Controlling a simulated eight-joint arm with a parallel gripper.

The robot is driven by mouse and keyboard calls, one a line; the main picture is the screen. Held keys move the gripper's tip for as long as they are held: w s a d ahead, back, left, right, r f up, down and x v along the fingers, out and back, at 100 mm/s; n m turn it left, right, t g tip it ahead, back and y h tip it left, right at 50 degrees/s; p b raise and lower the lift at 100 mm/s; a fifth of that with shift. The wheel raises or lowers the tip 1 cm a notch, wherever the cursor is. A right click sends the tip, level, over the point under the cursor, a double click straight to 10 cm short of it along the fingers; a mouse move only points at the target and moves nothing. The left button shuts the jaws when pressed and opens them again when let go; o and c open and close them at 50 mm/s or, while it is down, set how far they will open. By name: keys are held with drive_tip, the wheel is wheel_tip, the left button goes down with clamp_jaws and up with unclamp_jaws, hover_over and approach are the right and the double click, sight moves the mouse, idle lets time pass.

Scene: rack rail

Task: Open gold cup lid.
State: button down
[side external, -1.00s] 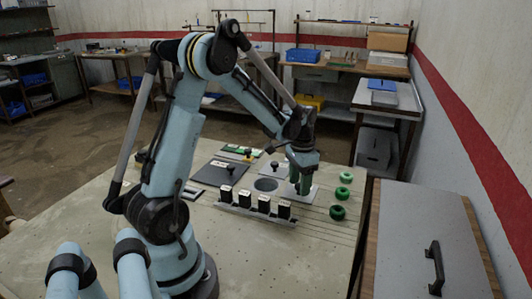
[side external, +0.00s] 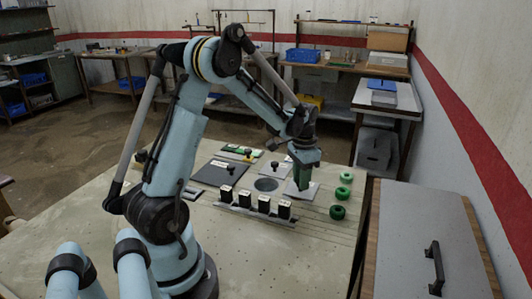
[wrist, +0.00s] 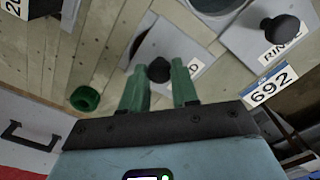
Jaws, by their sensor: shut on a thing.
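A light grey square lid (side external: 313,188) lies on the right of the row on the table. In the wrist view the lid (wrist: 180,48) carries a black knob (wrist: 159,70) and a label mostly hidden by a finger, with only a final "D" readable. My gripper (side external: 303,187) points down over this lid. In the wrist view the green fingers of my gripper (wrist: 159,80) stand on both sides of the knob, shut on it. A dark curved edge of an opening (wrist: 139,43) shows beside the lid. Whether the lid is clear of the table I cannot tell.
An open round hole (side external: 265,184) is left of the lid. Another knobbed lid (side external: 275,172) and a dark plate (side external: 215,174) lie farther left. A rack with several black blocks (side external: 264,204) stands in front. Green rings (side external: 342,194) lie to the right.

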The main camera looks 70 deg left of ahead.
drive_tip(key=w+a, duration=0.4)
drive_tip(key=w, duration=0.1)
drive_tip(key=shift+a, duration=0.4)
drive_tip(key=c, duration=0.8)
unclamp_jaws()
drive_tip(key=shift+c, duration=0.2)
wheel_tip(320, 180, up, 12)
drive_tip(key=shift+r, duration=0.1)
